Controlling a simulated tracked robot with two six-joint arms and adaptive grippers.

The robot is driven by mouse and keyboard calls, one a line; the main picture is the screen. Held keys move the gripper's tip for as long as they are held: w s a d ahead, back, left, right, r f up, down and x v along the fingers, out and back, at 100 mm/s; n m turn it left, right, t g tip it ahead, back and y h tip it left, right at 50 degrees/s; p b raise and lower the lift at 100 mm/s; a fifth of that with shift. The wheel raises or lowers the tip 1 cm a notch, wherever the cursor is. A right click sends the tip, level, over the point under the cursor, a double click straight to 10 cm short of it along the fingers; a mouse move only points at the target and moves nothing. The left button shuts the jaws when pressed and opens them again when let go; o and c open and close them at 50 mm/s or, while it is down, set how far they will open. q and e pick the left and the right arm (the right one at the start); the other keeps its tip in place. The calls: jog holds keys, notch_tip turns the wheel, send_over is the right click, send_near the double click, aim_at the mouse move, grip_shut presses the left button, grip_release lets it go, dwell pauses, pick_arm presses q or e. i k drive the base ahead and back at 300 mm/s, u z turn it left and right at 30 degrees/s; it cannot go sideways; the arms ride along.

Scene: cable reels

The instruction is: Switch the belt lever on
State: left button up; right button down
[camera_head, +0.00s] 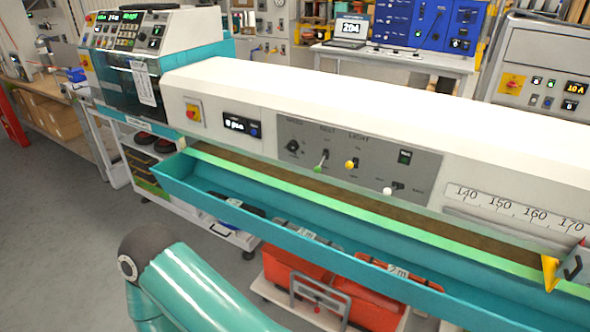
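The belt lever (323,158) is on a grey control panel (300,132) on the front of the long white machine. It stands under a label that appears to read BELT. Its green knob (318,168) points down and slightly left. A teal arm link of mine comes up from the bottom left, well below the panel. Neither gripper shows, so what they hold is hidden.
The panel also has a black dial (292,147), a yellow-knobbed lever (350,164) and a white-knobbed lever (389,190). A red-and-yellow switch (193,112) is to the left. A teal trough (290,215) juts out below the panel.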

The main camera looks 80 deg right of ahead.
aim_at(317, 170)
jog(key=u, duration=0.95)
jog(key=i, duration=0.2)
jog(key=z, duration=3)
jog(key=i, duration=0.9)
jog(key=u, duration=0.25)
jog(key=k, duration=0.75)
jog(key=z, duration=0.2)
jog(key=i, duration=0.7)
jog(key=u, duration=0.05)
